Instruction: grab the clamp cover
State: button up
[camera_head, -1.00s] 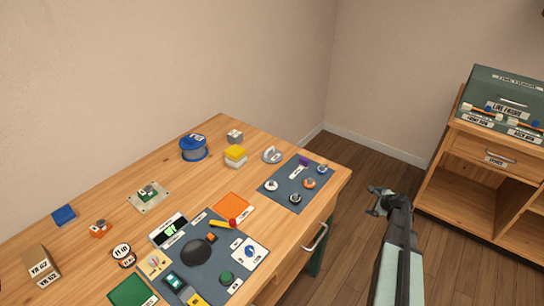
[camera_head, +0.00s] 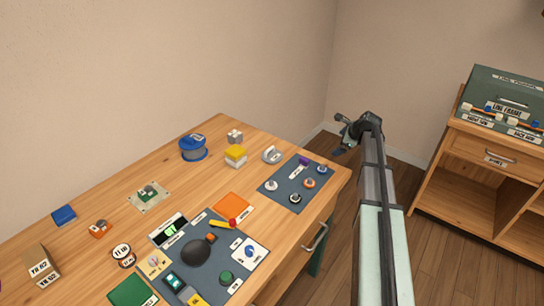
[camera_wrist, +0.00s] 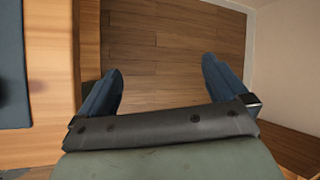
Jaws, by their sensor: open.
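No part is clearly readable as the clamp cover. Small parts on the wooden table include a grey rounded piece (camera_head: 271,155), a small grey block (camera_head: 235,136) and a yellow-topped white block (camera_head: 235,156); I cannot tell if one of them is it. My gripper (camera_head: 342,132) is beyond the table's right end, apart from these parts. In the wrist view my gripper (camera_wrist: 162,72) has its two dark fingers spread, with only floor between them.
A dark mat (camera_head: 282,188) with several small knobs lies near the table's right corner. A blue spool (camera_head: 193,148) stands behind. A wooden cabinet (camera_head: 480,165) is at right, with a green panel (camera_head: 508,92) on top. Floor lies between.

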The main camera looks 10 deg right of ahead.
jog(key=w+a+r+n+g, duration=0.1)
jog(key=a+r+g, duration=0.15)
jog(key=a, duration=0.55)
jog(key=w+a+r+n+g, duration=0.1)
jog(key=a+r, duration=0.3)
jog(key=a, duration=0.3)
notch_tip(320, 180, up, 7)
jog(key=n+g+h, duration=0.1)
jog(key=g+h, duration=0.1)
jog(key=g, duration=0.1)
send_over(273, 155)
notch_tip(273, 155, down, 14)
jog(key=shift+s+r, duration=0.15)
jog(key=shift+r, duration=0.1)
jog(key=shift+c, duration=0.5)
jog(key=c, duration=0.6)
